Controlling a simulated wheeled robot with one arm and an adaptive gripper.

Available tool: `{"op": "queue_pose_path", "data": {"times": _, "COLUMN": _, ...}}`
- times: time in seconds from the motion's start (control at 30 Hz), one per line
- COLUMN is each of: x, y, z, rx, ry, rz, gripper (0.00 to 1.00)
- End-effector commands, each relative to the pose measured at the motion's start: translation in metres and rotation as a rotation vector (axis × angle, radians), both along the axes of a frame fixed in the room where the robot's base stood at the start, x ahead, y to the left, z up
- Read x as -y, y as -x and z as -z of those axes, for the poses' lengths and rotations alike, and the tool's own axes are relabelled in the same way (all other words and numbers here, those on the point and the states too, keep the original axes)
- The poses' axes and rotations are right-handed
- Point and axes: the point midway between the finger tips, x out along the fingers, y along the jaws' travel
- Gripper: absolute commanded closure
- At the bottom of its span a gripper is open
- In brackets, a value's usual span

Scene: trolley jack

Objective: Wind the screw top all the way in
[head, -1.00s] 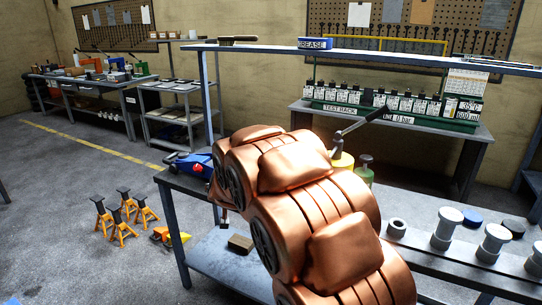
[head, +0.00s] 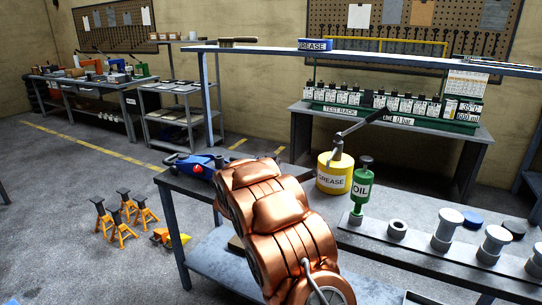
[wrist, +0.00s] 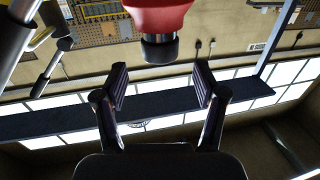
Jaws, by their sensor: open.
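In the wrist view, which looks upside down, a red body (wrist: 158,15) enters at the top edge. A short dark cylindrical top (wrist: 160,48) sticks out of it towards my gripper. My gripper (wrist: 160,84) is open and empty. Its two fingers stand apart to either side of the dark top's line in the picture, and I see no contact. The red body and my fingers are hidden behind my copper arm in the head view. A blue trolley jack (head: 194,165) lies at the bench's left end.
A yellow grease tub (head: 334,178) with a lever pump and a green oil can (head: 362,190) stand right of my arm. A rack with several grey posts (head: 447,228) fills the bench's right side. A shelf (head: 370,58) runs overhead.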

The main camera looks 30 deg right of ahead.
Motion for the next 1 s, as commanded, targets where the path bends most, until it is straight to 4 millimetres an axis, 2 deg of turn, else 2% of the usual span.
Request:
{"op": "queue_pose_path", "data": {"times": 0.23, "x": 0.024, "y": -0.021, "z": -0.001, "rx": 0.000, "ry": 0.000, "rz": 0.000, "gripper": 0.29}}
{"op": "queue_pose_path", "data": {"times": 0.43, "x": 0.036, "y": -0.034, "z": 0.000, "rx": 0.000, "ry": 0.000, "rz": -0.001, "gripper": 0.29}}
{"op": "queue_pose_path", "data": {"times": 0.9, "x": 0.042, "y": -0.039, "z": 0.001, "rx": -0.002, "ry": -0.001, "rz": -0.003, "gripper": 0.29}}
{"op": "queue_pose_path", "data": {"times": 1.0, "x": 0.041, "y": -0.039, "z": 0.001, "rx": -0.002, "ry": -0.001, "rz": -0.003, "gripper": 0.39}}
